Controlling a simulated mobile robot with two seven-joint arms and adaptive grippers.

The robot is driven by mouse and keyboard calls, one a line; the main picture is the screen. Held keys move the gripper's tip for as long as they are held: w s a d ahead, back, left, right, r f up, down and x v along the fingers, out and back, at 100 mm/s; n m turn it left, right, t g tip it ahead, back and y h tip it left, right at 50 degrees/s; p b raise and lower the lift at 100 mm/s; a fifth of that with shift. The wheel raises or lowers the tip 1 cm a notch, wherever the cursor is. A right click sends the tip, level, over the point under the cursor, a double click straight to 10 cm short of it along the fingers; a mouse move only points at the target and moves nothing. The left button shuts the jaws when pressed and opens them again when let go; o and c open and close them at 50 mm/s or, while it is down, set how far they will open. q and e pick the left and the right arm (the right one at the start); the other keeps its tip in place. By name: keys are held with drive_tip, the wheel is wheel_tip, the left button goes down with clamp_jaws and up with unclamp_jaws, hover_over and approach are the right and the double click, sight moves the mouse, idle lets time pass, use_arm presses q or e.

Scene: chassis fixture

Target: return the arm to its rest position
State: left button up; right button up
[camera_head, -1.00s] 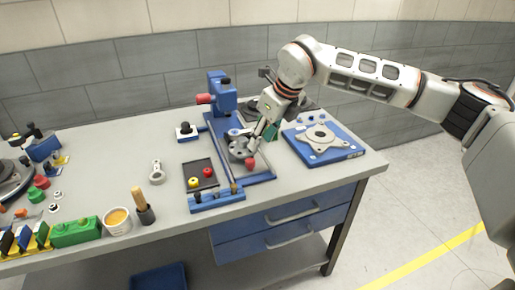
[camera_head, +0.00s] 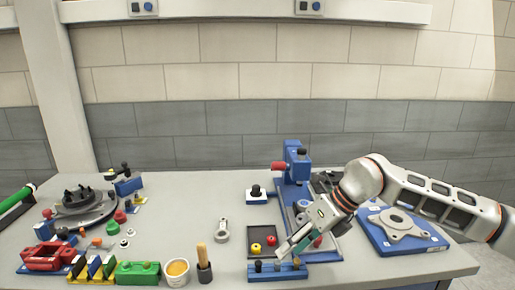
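My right arm comes in from the right, and its gripper (camera_head: 291,247) points down and left over the front of the blue chassis fixture (camera_head: 331,254). The gripper is near the small dark tray (camera_head: 262,236) that holds a yellow knob and a red knob. Its fingers are small here, and I cannot tell whether they are open or shut. The arm and gripper hide part of the fixture. My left gripper is not in view.
A blue plate with a grey flanged part (camera_head: 398,222) lies below my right forearm. A blue block with several pegs (camera_head: 277,271) is at the front. A cup (camera_head: 177,272), green block (camera_head: 138,272) and dark turntable (camera_head: 83,207) stand left. Bare tabletop (camera_head: 185,215) lies between.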

drive_tip(key=s+a+r+m+g+y, duration=0.1)
drive_tip(key=s+a+m+y, duration=0.1)
drive_tip(key=s+a+y, duration=0.5)
drive_tip(key=s+a+r+m+y, duration=0.1)
drive_tip(key=s+a+m+y, duration=0.25)
drive_tip(key=a, duration=0.65)
drive_tip(key=w+d+f+m+t+h, duration=0.2)
drive_tip(key=d+f+m+t+h, duration=0.2)
drive_tip(key=d+f+m+t, duration=0.65)
drive_tip(key=w+d+f+m+t+h, duration=0.1)
drive_tip(key=d+f+m+t+h, duration=0.35)
drive_tip(key=m, duration=1.05)
drive_tip(key=s+d+f+m+g+h, duration=0.2)
drive_tip(key=s+d+f, duration=0.4)
drive_tip(key=f, duration=0.4)
drive_tip(key=s+d+f+m+g+h, duration=0.2)
drive_tip(key=s+d+f+m, duration=0.3)
drive_tip(key=s+f, duration=0.4)
drive_tip(key=shift+d+f+g+h, duration=0.35)
drive_tip(key=shift+f+h, duration=0.3)
drive_tip(key=shift+h, duration=0.25)
drive_tip(key=shift+s, duration=0.1)
